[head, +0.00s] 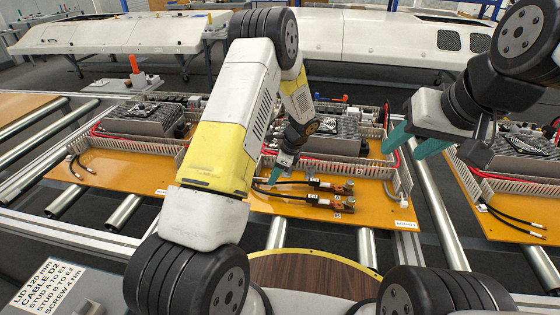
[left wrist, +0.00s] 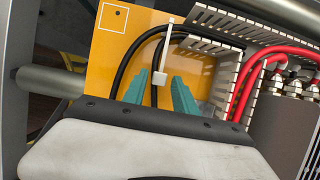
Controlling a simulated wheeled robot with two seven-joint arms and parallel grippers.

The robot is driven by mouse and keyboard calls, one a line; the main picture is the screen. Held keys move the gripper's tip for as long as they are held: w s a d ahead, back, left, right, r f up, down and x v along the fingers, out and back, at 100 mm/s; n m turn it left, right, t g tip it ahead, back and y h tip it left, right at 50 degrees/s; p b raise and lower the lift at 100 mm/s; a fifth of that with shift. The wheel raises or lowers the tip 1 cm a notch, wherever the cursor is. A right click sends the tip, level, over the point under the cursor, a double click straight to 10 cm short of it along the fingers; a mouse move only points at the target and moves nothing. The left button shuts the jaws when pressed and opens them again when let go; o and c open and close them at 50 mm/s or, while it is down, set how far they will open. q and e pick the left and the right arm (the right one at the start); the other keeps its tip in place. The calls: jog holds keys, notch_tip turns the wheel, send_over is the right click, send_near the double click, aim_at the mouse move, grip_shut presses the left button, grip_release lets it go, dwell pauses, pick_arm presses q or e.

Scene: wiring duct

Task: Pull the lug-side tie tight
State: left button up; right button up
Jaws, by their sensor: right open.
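A white cable tie (left wrist: 160,78) sits at the black cables (left wrist: 150,50) on the orange panel in the left wrist view, with its pale strap standing up. I cannot tell how snug its loop is, or whether it is the lug-side one. My left gripper (left wrist: 161,76) is open, its teal fingers on either side of the tie. In the head view my left gripper (head: 276,177) is low over the cables, left of the copper lugs (head: 342,189), and its arm hides part of the panel. My right gripper (head: 415,145) is open and empty above the panel's right side.
The orange panel (head: 290,208) lies on a roller conveyor (head: 125,212). Slotted grey duct walls (head: 345,168) and red cables (left wrist: 262,65) stand close to the left gripper. Similar panels lie left and right. A printed label (head: 45,285) is at front left.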

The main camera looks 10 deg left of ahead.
pick_arm(q)
jog(key=shift+o, duration=0.2)
jog(key=v, duration=0.8)
